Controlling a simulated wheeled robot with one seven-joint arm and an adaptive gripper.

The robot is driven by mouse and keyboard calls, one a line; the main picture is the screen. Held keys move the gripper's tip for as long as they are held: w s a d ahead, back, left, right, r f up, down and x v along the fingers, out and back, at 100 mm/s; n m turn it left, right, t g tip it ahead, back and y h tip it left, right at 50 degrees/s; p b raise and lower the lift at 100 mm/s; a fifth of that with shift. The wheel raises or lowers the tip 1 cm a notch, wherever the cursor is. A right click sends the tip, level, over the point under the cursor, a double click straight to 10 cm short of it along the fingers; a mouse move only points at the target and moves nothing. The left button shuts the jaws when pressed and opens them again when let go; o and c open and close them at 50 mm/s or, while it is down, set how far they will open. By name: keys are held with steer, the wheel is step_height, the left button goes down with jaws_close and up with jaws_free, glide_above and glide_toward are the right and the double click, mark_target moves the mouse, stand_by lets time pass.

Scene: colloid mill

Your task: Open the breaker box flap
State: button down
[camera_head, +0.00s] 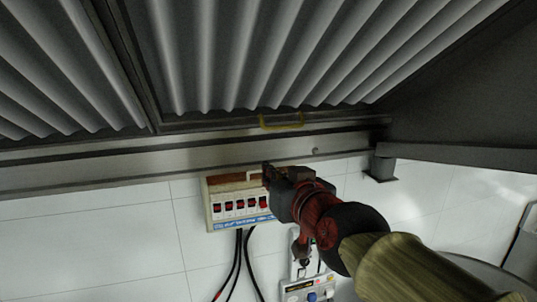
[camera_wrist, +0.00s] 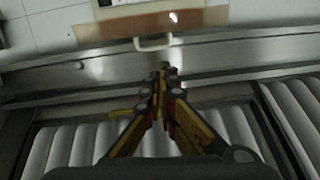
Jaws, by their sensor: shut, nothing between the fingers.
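The breaker box (camera_head: 213,212) is a pale box on the tiled wall, with a row of dark and red switches and a blue label strip below them. A brown flap (camera_head: 228,184) shows as a strip along its upper part; how far it stands open is unclear. In the wrist view the brown flap (camera_wrist: 200,18) has a pale handle (camera_wrist: 153,43) on its near edge. My gripper (camera_head: 267,174) is at the box's upper right and hides part of it. In the wrist view my gripper (camera_wrist: 163,68) is shut and empty, its tips just short of the handle.
A metal ledge (camera_head: 100,173) runs just above the box, below corrugated panels (camera_head: 230,50) and a yellow handle (camera_head: 281,125). Black cables (camera_head: 238,265) hang below the box. A socket unit (camera_head: 308,288) is at lower right. White tiled wall lies left.

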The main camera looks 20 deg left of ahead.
step_height(320, 180, up, 3)
steer(key=d+t, duration=0.1)
steer(key=t, duration=0.1)
glide_toward(260, 143)
steer(key=x, duration=0.3)
steer(key=b+x, duration=0.1)
steer(key=x, duration=0.1)
steer(key=shift+w+a+r, duration=0.15)
steer(key=shift+w+r, duration=0.2)
steer(key=shift+r, duration=0.05)
steer(key=shift+w+a+f, duration=0.1)
steer(key=shift+w+f, duration=0.05)
steer(key=shift+f, duration=0.15)
steer(key=shift+s+f+b, duration=0.15)
steer(key=shift+s+f, duration=0.05)
steer(key=shift+f, duration=0.3)
steer(key=shift+s+f+b, duration=0.15)
steer(key=shift+s+f, duration=0.05)
steer(key=shift+f, duration=0.25)
steer(key=shift+s+d+f, duration=0.25)
steer(key=shift+d, duration=0.1)
steer(key=shift+f, duration=0.35)
